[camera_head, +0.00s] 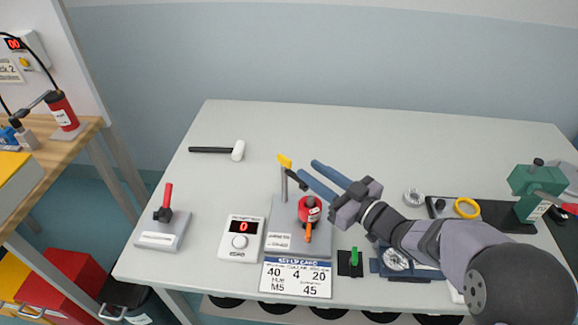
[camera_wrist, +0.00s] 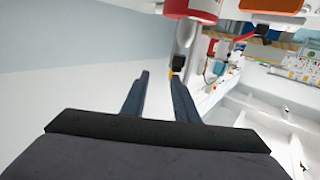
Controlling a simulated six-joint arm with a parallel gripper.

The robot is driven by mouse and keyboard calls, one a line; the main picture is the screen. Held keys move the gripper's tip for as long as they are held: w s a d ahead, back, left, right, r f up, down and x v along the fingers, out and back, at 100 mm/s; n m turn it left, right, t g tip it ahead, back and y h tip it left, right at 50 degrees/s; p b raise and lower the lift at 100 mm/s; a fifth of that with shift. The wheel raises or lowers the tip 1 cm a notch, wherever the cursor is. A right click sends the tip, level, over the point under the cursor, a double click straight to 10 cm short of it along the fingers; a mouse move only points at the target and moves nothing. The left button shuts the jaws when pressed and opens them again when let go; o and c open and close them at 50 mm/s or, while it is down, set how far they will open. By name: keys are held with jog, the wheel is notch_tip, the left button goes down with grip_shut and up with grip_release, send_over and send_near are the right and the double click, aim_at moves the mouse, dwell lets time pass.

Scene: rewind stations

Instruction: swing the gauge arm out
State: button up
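A grey station base (camera_head: 285,222) on the table carries a red unit (camera_head: 309,209) with an orange lever (camera_head: 308,233). A thin grey post (camera_head: 284,186) stands at its back, with a yellow tip (camera_head: 284,160) and a black piece (camera_head: 296,179) near its top. These look like the gauge arm, but I cannot tell its exact shape. My gripper (camera_head: 308,168) is open and empty, its blue fingertips just right of the black piece. In the wrist view, nothing lies between the fingers (camera_wrist: 159,78); the red unit (camera_wrist: 192,10) shows above them.
A red-handled toggle (camera_head: 165,215) and a mallet (camera_head: 236,151) are on the left. A yellow ring (camera_head: 466,208) and green press (camera_head: 530,190) are right. The back table is clear.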

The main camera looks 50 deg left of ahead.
aim_at(291, 165)
jog(key=shift+s+a+n+g, duration=0.2)
jog(key=shift+s+g, duration=0.1)
jog(key=shift+s, duration=0.25)
jog(key=shift+s+a+n+g, duration=0.2)
jog(key=shift+s+g, duration=0.1)
jog(key=shift+s, duration=0.25)
jog(key=shift+s+a+p, duration=0.2)
jog(key=shift+a+p, duration=0.2)
jog(key=shift+a, duration=1.4)
jog(key=shift+s+a+p, duration=0.2)
jog(key=shift+a+p, duration=0.2)
jog(key=shift+a, duration=1.4)
grip_shut()
